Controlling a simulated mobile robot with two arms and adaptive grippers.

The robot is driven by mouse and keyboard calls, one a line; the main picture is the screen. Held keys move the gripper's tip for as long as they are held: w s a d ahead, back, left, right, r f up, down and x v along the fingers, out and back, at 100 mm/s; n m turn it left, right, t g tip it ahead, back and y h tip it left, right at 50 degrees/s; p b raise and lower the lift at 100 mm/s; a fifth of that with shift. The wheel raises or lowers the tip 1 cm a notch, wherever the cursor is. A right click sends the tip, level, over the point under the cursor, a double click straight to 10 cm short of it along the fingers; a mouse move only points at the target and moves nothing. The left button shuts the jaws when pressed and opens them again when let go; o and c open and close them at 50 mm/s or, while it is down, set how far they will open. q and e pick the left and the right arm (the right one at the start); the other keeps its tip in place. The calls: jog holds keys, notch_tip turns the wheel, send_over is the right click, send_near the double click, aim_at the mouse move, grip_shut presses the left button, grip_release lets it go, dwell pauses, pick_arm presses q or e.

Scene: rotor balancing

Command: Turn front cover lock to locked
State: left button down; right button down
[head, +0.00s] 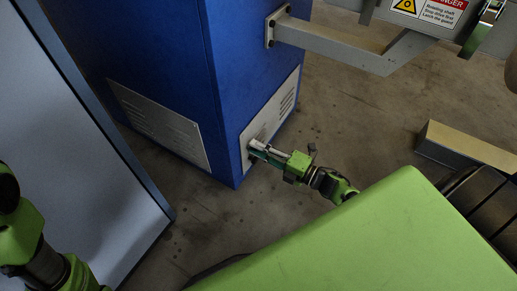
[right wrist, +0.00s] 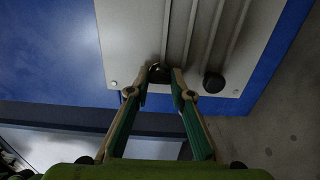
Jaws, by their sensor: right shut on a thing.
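A pale vented cover (head: 285,103) sits low on the right face of the blue cabinet; it fills the upper middle of the right wrist view (right wrist: 128,45). My right gripper (head: 252,146) reaches the cover's lower left part from the right. In the right wrist view its two fingertips (right wrist: 160,75) are closed around a small dark knob (right wrist: 158,71) at the cover's edge. The knob is partly hidden by the fingers, so its turn angle cannot be read. A second dark knob (right wrist: 213,82) stands to the right, clear of the fingers. My left gripper is out of view.
Another vented panel (head: 160,125) is on the left face of the blue cabinet (head: 165,50). A grey bracket arm (head: 335,45) juts out above. A large grey panel (head: 75,130) stands at left. A beam (head: 465,148) lies at right. Floor between is clear.

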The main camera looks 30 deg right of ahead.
dwell(0.3)
jog(key=c, duration=2.1)
grip_release()
jog(key=o, duration=0.3)
jog(key=shift+s+d, duration=0.1)
jog(key=v, duration=1.1)
jog(key=shift+s+d, duration=0.2)
jog(key=shift+s, duration=0.15)
